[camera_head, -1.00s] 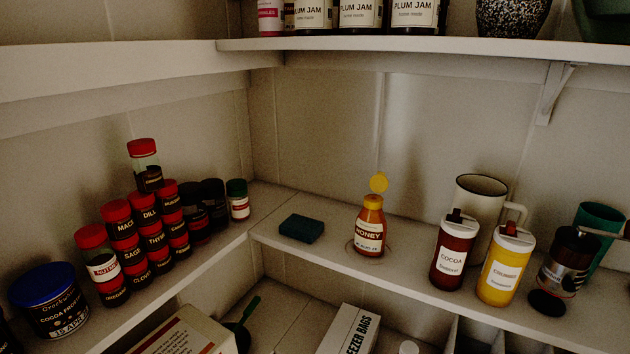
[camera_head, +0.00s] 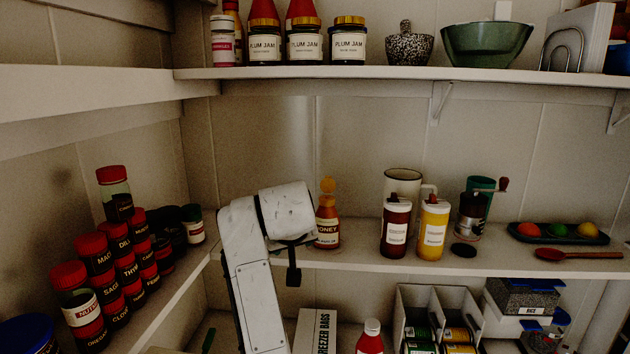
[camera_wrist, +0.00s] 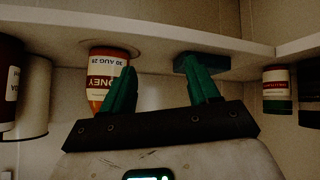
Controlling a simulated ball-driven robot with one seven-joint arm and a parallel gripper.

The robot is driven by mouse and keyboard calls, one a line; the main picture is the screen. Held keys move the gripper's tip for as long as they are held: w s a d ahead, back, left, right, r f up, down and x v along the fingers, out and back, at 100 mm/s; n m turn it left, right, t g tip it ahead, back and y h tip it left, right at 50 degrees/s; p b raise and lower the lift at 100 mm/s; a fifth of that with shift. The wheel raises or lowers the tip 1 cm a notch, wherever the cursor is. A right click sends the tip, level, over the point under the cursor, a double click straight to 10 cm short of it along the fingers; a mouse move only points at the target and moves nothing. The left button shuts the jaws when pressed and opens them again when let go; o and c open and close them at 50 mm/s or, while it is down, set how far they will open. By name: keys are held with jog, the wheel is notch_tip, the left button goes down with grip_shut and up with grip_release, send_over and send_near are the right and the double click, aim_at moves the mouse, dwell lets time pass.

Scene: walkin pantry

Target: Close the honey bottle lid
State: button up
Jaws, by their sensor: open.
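The honey bottle (camera_head: 328,230) stands upright on the right-hand shelf, partly covered at its left by my arm. Its yellow-orange lid (camera_head: 328,185) is flipped up above the neck, open. In the wrist view, which is upside down, the honey bottle (camera_wrist: 104,82) hangs from the shelf at the left, its lid hidden or out of view. My gripper (camera_wrist: 158,68) is open and empty, with two green fingers apart. One finger overlaps the bottle's edge in that view; I cannot tell whether it touches.
The cocoa bottle (camera_head: 396,229) and a yellow bottle (camera_head: 433,230) stand right of the honey, before a mug (camera_head: 403,175). Stacked spice jars (camera_head: 104,250) fill the left shelf. The upper shelf (camera_head: 400,76) runs overhead.

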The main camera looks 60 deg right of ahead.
jog(key=d+r+m, duration=0.2)
jog(key=d+r, duration=0.2)
jog(key=r, duration=0.5)
jog(key=m+g, duration=0.1)
jog(key=m, duration=0.2)
send_near(328, 177)
jog(key=shift+h, duration=0.3)
jog(key=p+x, duration=0.3)
jog(key=x, duration=0.7)
jog(key=shift+a+f, duration=0.15)
jog(key=shift+f, duration=0.05)
jog(key=c, duration=1)
